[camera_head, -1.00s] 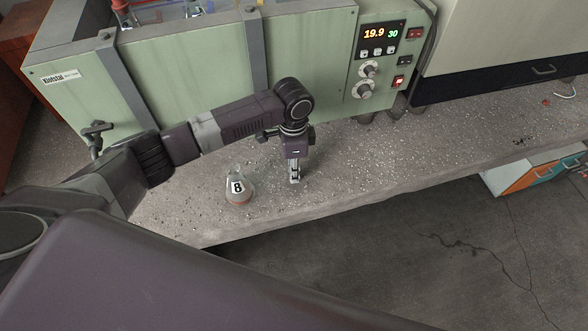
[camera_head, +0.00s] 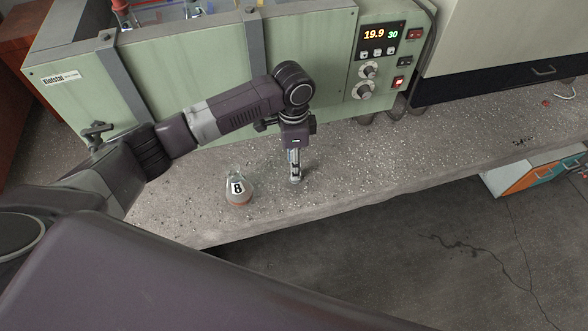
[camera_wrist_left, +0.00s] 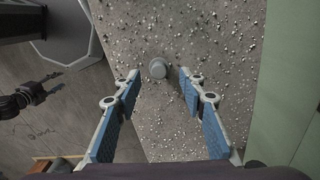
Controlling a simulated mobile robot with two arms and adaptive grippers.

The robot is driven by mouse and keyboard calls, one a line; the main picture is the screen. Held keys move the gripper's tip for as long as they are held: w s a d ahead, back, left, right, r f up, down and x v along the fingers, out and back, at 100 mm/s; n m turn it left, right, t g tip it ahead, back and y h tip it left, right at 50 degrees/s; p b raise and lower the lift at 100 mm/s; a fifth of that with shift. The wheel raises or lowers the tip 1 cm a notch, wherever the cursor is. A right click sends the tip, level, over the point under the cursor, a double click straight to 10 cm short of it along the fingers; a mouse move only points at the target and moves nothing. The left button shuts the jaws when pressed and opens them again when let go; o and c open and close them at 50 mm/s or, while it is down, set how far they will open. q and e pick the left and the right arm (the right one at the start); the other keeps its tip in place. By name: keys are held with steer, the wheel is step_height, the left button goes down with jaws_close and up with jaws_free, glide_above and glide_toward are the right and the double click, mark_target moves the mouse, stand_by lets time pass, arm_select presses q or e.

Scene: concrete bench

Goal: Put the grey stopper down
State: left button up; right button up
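The grey stopper (camera_wrist_left: 157,68) stands on the speckled bench in the left wrist view, a small round-topped piece. It lies ahead of my left gripper (camera_wrist_left: 165,88), whose two blue-padded fingers are spread wide apart and do not touch it. In the head view my left gripper (camera_head: 295,162) points down above the bench, and the small stopper (camera_head: 296,180) shows just below it. A dark gripper-like shape, probably my right gripper (camera_wrist_left: 50,86), shows small at the left of the wrist view over the floor; its finger opening is unclear.
A conical flask (camera_head: 238,190) labelled 8 stands on the bench (camera_head: 380,165) left of my left gripper. A green water bath (camera_head: 190,70) with a lit display runs along the back. The bench's front edge is close. Free bench lies to the right.

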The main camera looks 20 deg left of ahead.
arm_select(q)
step_height(320, 180, up, 8)
steer(key=shift+w+a, duration=0.1)
stand_by(0.5)
